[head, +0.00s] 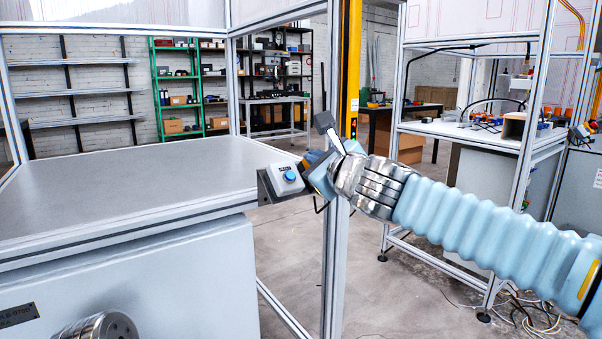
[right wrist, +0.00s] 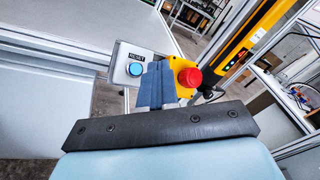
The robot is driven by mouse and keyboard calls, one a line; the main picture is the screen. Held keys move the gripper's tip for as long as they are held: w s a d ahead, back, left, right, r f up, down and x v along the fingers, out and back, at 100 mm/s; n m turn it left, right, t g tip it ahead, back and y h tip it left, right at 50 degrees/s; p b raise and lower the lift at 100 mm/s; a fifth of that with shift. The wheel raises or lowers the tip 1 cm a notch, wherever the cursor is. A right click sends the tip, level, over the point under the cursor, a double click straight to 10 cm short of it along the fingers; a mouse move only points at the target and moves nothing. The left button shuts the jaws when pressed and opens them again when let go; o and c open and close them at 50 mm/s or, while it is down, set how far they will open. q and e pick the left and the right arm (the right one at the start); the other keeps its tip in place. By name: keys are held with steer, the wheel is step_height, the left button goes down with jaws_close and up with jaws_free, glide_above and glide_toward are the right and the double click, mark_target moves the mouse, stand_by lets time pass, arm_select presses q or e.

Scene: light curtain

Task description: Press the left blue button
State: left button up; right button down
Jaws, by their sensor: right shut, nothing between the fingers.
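The blue button (head: 290,176) is round and sits on a small light grey box fixed at the table's right front corner. It also shows in the right wrist view (right wrist: 135,69), under a "RESET" label. My right gripper (head: 311,166) is shut and empty, close beside the button on its right. In the right wrist view its blue-grey fingers (right wrist: 156,70) are just right of the button and leave it uncovered. I see no contact with the button.
A red mushroom button (right wrist: 188,77) on a yellow box stands just right of my right fingers. A yellow light curtain post (head: 348,70) rises behind the gripper. The grey tabletop (head: 130,175) at left is bare. A metal frame post (head: 335,265) stands below the gripper.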

mark_target(290, 176)
steer(key=r, duration=0.1)
steer(key=s+r, duration=0.1)
steer(key=r+m, duration=0.1)
steer(key=shift+s+d+r+t, duration=0.2)
steer(key=shift+s+r+t, duration=0.05)
steer(key=shift+s+t, duration=0.1)
steer(key=w+a+f+b, duration=0.3)
steer(key=w+f, duration=0.2)
steer(key=f, duration=0.1)
steer(key=shift+a+f, duration=0.15)
steer(key=shift+a, duration=0.15)
steer(key=shift+w+f, duration=0.1)
stand_by(1.9)
steer(key=shift+w+a+f, duration=0.15)
steer(key=shift+w+f, duration=0.05)
